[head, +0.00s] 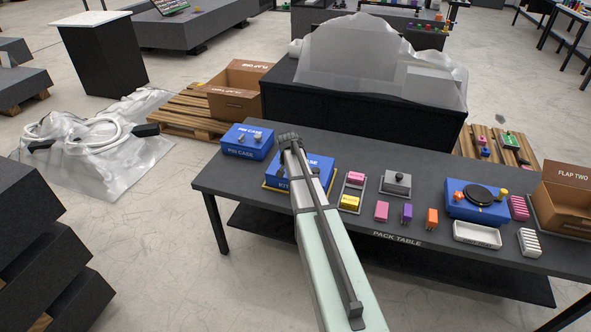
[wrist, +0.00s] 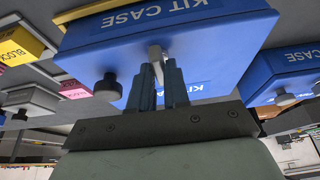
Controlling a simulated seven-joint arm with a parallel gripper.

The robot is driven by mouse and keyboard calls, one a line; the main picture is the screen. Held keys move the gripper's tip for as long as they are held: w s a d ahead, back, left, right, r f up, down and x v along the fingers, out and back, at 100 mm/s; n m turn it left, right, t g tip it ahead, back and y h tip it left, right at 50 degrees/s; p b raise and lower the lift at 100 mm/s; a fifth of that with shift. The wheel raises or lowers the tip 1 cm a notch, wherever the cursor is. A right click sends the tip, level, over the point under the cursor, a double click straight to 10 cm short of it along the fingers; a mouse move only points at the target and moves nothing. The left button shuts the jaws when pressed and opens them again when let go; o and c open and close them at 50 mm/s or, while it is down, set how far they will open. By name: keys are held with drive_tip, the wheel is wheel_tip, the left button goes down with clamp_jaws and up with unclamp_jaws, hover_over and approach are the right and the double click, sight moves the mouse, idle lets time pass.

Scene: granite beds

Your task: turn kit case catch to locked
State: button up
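The blue kit case (head: 318,166) sits on the pack table, partly hidden behind my gripper in the head view. In the wrist view the kit case (wrist: 225,40) fills the upper middle, its white lettering readable. A pale metal catch (wrist: 155,52) stands out from the case. A dark round knob (wrist: 108,87) is beside it on the left. My gripper (wrist: 161,70) has its two fingers close together on either side of the catch, apparently pinching it. In the head view my gripper (head: 289,143) covers the catch. The catch's marks are not readable.
The blue pin case (head: 248,141) stands left of the kit case. To the right are a tray with pink and yellow blocks (head: 349,202), a grey box (head: 397,183), loose blocks and a blue case with a black disc (head: 480,193). A brown carton (head: 565,200) stands at the right end.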

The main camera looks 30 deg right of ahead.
drive_tip(key=o, duration=0.4)
drive_tip(key=shift+r, duration=0.1)
drive_tip(key=v, duration=1.3)
drive_tip(key=shift+r, duration=0.35)
drive_tip(key=shift+s, duration=0.1)
